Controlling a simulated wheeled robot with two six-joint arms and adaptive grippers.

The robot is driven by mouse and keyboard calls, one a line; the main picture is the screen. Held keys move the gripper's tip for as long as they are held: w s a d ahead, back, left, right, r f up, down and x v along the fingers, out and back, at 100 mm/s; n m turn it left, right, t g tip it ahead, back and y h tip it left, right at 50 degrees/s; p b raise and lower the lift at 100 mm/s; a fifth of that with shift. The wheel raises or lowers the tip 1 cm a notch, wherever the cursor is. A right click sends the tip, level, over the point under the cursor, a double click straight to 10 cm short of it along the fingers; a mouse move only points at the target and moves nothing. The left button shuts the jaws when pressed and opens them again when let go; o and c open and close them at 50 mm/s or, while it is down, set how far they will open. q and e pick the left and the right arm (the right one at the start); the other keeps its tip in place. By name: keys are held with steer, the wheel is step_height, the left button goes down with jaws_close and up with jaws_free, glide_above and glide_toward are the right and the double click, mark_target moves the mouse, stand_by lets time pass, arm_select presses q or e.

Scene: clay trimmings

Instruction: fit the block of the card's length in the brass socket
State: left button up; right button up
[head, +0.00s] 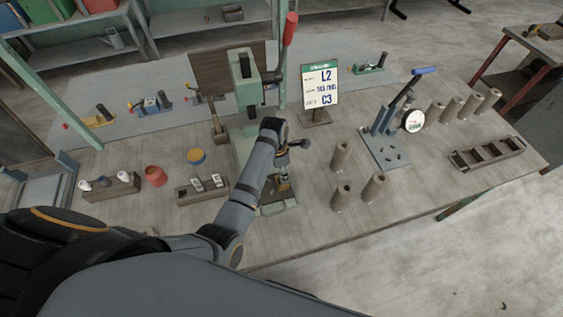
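The card (320,86) stands on a wooden base behind the bench's middle; it reads "L2", a length in mm too small to read surely, and "C3". A wooden rack (203,191) left of my arm holds small pale blocks (216,181). A small brass-coloured part, perhaps the brass socket (284,185), shows on a green base plate (277,206) just under my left gripper (284,172). My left arm reaches in from the left and its gripper points down there. Its fingers are small and partly hidden, so its opening is unclear. My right gripper does not show.
A green press (246,85) with a red handle (290,29) stands behind my arm. Brown cylinders (341,157) stand to the right. A lever tool (385,140) with a blue grip, an empty compartmented tray (487,153) and a red pot (155,176) are also on the bench.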

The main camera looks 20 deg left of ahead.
arm_select(q)
steer(key=r, duration=0.3)
steer(key=r+b, duration=0.1)
steer(key=r, duration=0.5)
steer(key=shift+s+a+r, duration=0.15)
steer(key=shift+s+a, duration=0.05)
steer(key=shift+a, duration=0.2)
steer(key=shift+a+r, duration=0.1)
steer(key=shift+r, duration=0.35)
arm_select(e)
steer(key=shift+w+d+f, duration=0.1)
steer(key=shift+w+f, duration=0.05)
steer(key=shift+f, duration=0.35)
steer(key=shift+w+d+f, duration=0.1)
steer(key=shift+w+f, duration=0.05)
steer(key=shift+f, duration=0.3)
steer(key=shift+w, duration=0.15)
